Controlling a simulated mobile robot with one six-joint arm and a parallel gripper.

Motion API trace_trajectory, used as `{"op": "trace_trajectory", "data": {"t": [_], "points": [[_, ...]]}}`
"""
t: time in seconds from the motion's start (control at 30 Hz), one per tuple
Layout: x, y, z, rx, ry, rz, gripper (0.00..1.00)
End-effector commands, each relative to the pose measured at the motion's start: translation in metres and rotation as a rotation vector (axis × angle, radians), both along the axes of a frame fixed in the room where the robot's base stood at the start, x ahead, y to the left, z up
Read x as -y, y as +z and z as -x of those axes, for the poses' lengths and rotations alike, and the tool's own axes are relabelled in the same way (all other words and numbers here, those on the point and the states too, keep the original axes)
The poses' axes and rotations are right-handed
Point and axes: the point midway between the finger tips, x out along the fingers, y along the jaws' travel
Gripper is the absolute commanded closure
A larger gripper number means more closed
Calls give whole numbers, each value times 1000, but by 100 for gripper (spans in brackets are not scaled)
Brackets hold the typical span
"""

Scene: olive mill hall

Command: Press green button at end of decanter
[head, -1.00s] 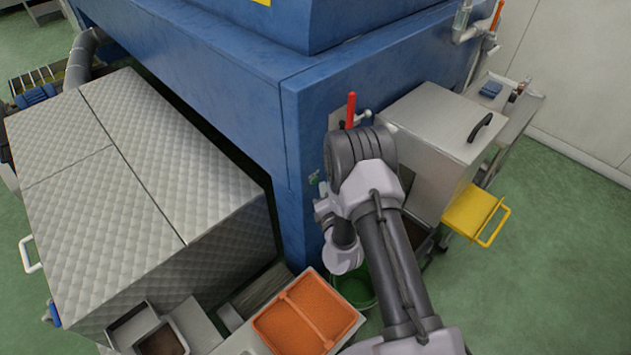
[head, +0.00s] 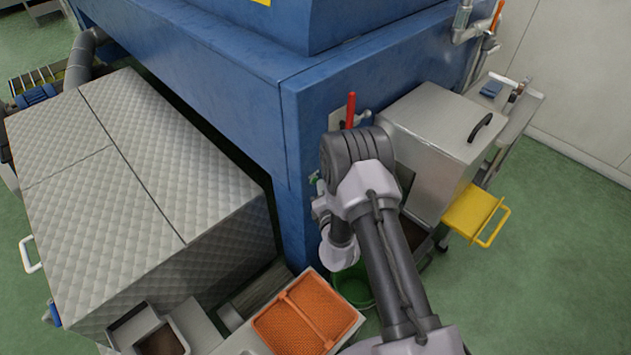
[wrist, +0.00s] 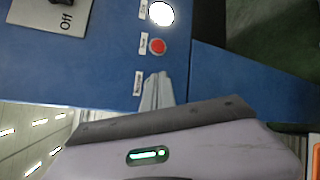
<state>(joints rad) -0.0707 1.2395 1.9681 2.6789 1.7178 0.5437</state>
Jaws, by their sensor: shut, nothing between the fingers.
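In the wrist view the fingers of my gripper (wrist: 157,90) are shut and empty, with their tips at a blue panel (wrist: 95,65). A red button (wrist: 158,46) and a lit white button (wrist: 161,13) sit in line above the fingertips, each beside a small label. A third label (wrist: 138,83) is beside the fingertips. No green button shows; the spot beside this label is covered by the fingers. I cannot tell whether the tips touch the panel. In the head view the blue machine (head: 225,65) stands ahead, and my arm hides the fingers and buttons.
A quilted silver housing (head: 120,160) fills the left. An orange crate (head: 305,315) and a green bucket (head: 352,285) are below my arm. A steel box (head: 435,145) and a yellow step (head: 475,215) stand at right. Green floor (head: 570,270) is open at far right.

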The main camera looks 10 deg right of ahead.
Motion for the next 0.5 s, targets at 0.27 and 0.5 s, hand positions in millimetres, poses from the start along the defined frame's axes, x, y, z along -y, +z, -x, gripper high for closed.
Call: {"op": "trace_trajectory", "data": {"t": [0.27, 0.5], "points": [[-2, 0, -3, 1, 0, 0, 100], [-3, 0, -4, 1, 0, 0, 100]]}}
